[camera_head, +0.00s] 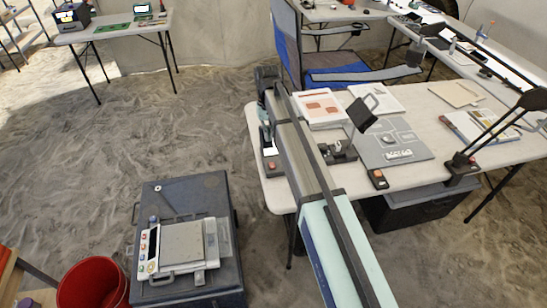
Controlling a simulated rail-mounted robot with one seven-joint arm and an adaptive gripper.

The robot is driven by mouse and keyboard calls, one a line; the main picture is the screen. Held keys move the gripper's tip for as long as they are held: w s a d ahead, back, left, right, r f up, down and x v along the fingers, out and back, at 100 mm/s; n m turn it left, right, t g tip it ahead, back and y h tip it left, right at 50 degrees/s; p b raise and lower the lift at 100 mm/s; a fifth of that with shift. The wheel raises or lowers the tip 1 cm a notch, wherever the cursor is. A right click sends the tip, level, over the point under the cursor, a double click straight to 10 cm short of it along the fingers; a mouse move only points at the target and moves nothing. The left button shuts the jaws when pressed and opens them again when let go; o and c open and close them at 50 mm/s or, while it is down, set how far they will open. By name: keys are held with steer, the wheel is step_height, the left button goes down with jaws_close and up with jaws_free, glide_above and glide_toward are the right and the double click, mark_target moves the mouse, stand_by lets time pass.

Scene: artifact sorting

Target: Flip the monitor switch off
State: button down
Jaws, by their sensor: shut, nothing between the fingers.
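No part is plainly labelled as the monitor switch. A flat white and grey device (182,246) with a small screen and coloured buttons on its left side lies on a dark blue case (196,190) at the lower left. A small black box with an orange-red switch or button (378,179) sits at the front edge of the white table. Another small device with a red part (271,163) stands at the table's left end. Whether any switch is on or off is too small to tell. A long beam, perhaps part of my arm, crosses the view; I see no gripper fingers.
The white table (435,177) holds papers, a grey panel (394,148) and black desk lamps (490,125). A blue chair (340,70) stands behind it. A red bucket (93,284) is at the lower left. Sandy floor is open to the left.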

mark_target(274, 167)
steer(key=shift+w+d+r, duration=0.25)
steer(key=shift+d+r, duration=0.25)
steer(key=shift+d, duration=0.25)
steer(key=f+p, duration=0.1)
steer(key=f, duration=0.3)
steer(key=s+f+p, duration=0.1)
steer(key=f+p, duration=0.1)
steer(key=f, duration=0.3)
steer(key=s+f+p, duration=0.1)
steer(key=f+p, duration=0.1)
steer(key=f, duration=0.3)
steer(key=shift+s+d, duration=0.1)
steer(key=shift+d, duration=0.1)
